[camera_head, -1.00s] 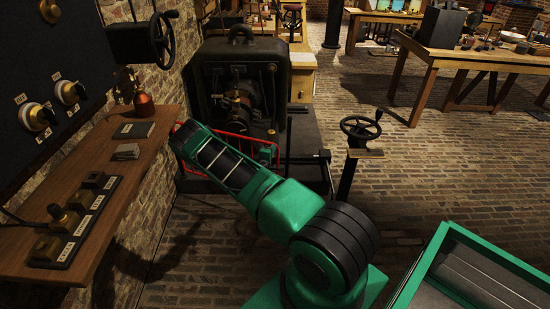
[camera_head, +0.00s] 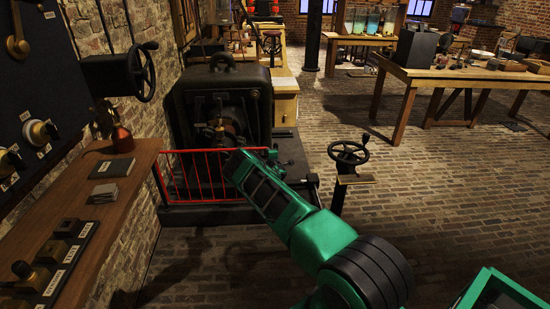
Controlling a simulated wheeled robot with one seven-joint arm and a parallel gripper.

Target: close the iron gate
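The iron gate looks to be part of the red barred railing (camera_head: 196,178) low in front of the dark machine (camera_head: 216,105). Its upright bars run from beside the brick wall toward the right, where my green arm covers part of them. A short red section at its left end slants along the wall. I cannot tell which part swings or whether a gap stands open. My arm reaches from the lower right toward the railing, and its far end overlaps the right part of the railing in the picture.
A wooden wall shelf (camera_head: 84,215) with switches and a red bottle (camera_head: 122,139) runs along the left. A handwheel on a post (camera_head: 347,160) stands right of my arm. A workbench (camera_head: 440,78) stands at back right. The brick floor between is clear.

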